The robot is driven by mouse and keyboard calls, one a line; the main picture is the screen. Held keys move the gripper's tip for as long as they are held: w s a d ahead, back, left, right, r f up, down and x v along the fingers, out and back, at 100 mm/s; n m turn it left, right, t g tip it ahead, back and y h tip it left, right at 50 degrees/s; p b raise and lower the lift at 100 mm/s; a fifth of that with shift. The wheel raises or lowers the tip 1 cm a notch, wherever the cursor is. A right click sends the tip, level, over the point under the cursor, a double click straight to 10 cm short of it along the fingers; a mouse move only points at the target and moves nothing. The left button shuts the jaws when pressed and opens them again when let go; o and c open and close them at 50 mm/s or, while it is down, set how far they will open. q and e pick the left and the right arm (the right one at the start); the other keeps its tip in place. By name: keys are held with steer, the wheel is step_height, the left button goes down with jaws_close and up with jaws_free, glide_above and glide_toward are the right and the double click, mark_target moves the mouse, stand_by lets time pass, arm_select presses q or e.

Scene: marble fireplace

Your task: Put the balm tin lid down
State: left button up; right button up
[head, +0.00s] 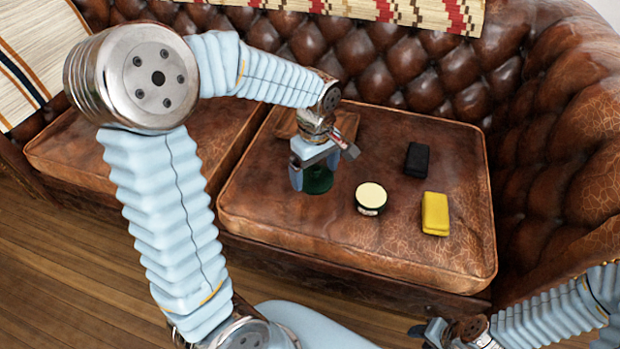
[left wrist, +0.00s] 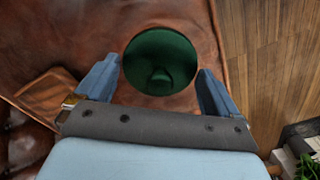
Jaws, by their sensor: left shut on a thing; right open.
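The balm tin lid (head: 319,183) is round and dark green. It is between the fingers of my left gripper (head: 314,174), which is shut on it, low over the seat cushion. In the left wrist view the lid (left wrist: 160,55) shows as a green disc between the two blue fingers. I cannot tell whether it touches the leather. The balm tin (head: 370,196) stands open to the right of the lid, dark-sided with a pale cream top. My right gripper (head: 430,331) is open, at the bottom edge, away from the cushion and partly cut off.
A yellow block (head: 435,213) and a black block (head: 418,159) lie on the cushion (head: 285,225) right of the tin. A brown tray (head: 285,123) lies behind my left gripper. Bare leather lies in front of the tin. The quilted backrest (head: 400,70) rises behind.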

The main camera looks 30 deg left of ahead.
mark_target(312, 177)
arm_select(q)
steer(key=f, duration=0.1)
steer(key=w+a+f, duration=0.2)
steer(key=shift+f, duration=0.2)
steer(key=shift+w+a+f, duration=0.1)
steer(key=shift+w+f, duration=0.1)
steer(key=shift+f, duration=1.55)
steer(key=shift+b, duration=0.3)
steer(key=shift+f, duration=0.2)
steer(key=o, duration=0.6)
steer(key=shift+r, duration=0.5)
step_height(312, 177, up, 12)
steer(key=shift+f+p, duration=0.25)
steer(key=shift+p, duration=0.55)
